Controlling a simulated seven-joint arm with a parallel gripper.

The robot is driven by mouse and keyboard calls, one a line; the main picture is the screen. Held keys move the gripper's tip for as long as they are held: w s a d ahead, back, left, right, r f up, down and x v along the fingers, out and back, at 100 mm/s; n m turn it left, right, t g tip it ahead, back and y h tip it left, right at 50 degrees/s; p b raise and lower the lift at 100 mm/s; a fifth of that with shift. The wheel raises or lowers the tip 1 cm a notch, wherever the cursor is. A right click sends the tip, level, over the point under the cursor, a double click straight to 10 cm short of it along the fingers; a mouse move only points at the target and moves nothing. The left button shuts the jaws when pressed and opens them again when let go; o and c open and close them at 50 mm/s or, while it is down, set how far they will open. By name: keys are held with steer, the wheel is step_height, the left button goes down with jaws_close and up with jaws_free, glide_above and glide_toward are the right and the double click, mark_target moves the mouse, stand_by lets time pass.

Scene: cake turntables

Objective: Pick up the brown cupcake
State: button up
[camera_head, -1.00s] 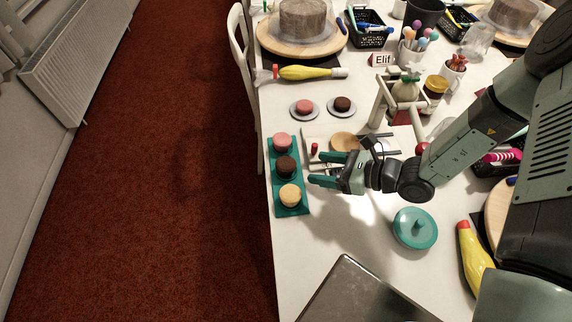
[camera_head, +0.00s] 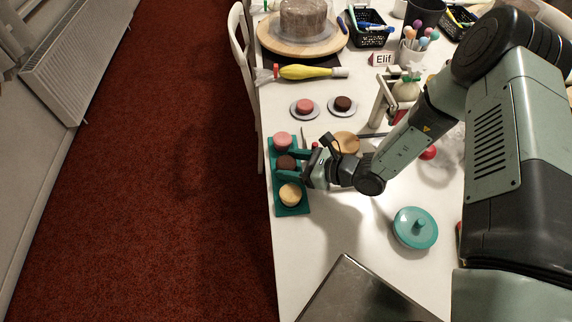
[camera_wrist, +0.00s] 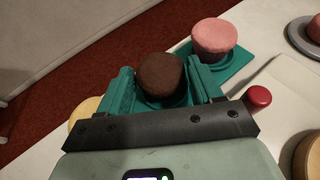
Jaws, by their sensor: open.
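The brown cupcake (camera_head: 285,163) sits in the middle of a teal tray (camera_head: 305,209), between a pink cupcake (camera_head: 282,140) and a yellow cupcake (camera_head: 290,194). My gripper (camera_head: 287,164) is open at the tray, its teal fingers on either side of the brown cupcake. In the wrist view the brown cupcake (camera_wrist: 161,75) shows between the two fingers (camera_wrist: 161,90). Whether the fingers touch it cannot be told. The pink cupcake (camera_wrist: 214,37) stands just beyond, and the yellow one (camera_wrist: 84,108) is mostly hidden behind my gripper.
Two small plates with a pink cake (camera_head: 305,106) and a dark cake (camera_head: 343,103) lie farther back. A wooden disc (camera_head: 346,143) and a red-topped object (camera_head: 315,145) are close to my gripper. A teal lid (camera_head: 415,228) lies at front right. The table's left edge runs beside the tray.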

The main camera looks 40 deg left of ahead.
steer(key=c, duration=0.7)
steer(key=shift+r, duration=0.15)
